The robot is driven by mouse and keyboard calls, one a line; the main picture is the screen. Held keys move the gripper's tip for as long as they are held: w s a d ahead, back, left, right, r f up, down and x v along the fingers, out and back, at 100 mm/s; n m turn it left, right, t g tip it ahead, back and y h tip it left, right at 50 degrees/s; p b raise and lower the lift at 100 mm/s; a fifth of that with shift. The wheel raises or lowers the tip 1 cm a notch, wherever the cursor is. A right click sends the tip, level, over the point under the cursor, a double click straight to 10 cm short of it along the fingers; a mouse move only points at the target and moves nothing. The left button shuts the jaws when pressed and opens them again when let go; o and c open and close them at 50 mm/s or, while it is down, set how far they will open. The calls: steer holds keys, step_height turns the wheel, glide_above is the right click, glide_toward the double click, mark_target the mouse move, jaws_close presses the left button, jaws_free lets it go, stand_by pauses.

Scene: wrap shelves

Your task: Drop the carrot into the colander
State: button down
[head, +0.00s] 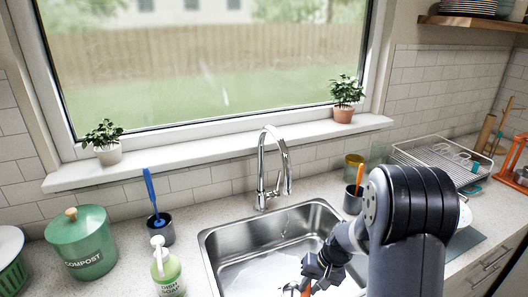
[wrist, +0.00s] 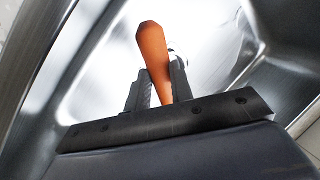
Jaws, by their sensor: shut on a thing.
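My gripper (head: 314,275) is low over the sink (head: 236,262), in front of the faucet. In the wrist view my gripper (wrist: 158,78) is shut on the carrot (wrist: 152,45), an orange tapered piece whose thicker end points away from the palm. A small orange bit of the carrot (head: 306,291) shows at the bottom edge of the head view. The metal basin lies behind it in the wrist view. No colander can be made out for certain. A green slotted container with a white top (head: 12,262) is cut off at the left edge; I cannot tell what it is.
A green compost bin (head: 81,243), a soap bottle (head: 166,270) and a cup with a blue brush (head: 159,228) stand left of the sink. The faucet (head: 268,170) rises behind it. A dish rack (head: 440,160) stands at right. My arm hides part of the right counter.

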steer(key=shift+s+d+f+n, duration=0.25)
steer(key=shift+d+f+n, duration=0.45)
steer(key=shift+d+f, duration=0.35)
